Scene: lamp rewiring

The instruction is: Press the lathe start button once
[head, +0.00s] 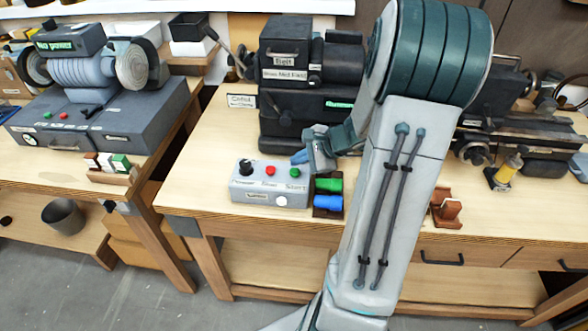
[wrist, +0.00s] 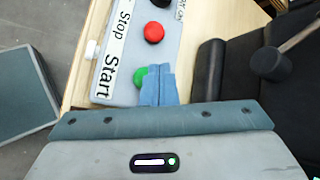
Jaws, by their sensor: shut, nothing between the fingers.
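The light grey control box (head: 262,195) sits on the bench in the head view, with a black knob, a red button (head: 270,171) and a green button (head: 295,174). In the wrist view, the green start button (wrist: 140,76) is beside the printed word Start, and the red button (wrist: 154,32) is beside Stop. My gripper (head: 299,157) is over the right end of the box, its blue fingers shut and empty. In the wrist view the fingertips (wrist: 160,68) partly cover the green button; I cannot tell whether they touch it. The dark lathe (head: 290,105) stands behind the box.
A small holder with green (head: 329,185) and blue (head: 328,203) pieces stands just right of the box. The bench front is clear left of the box.

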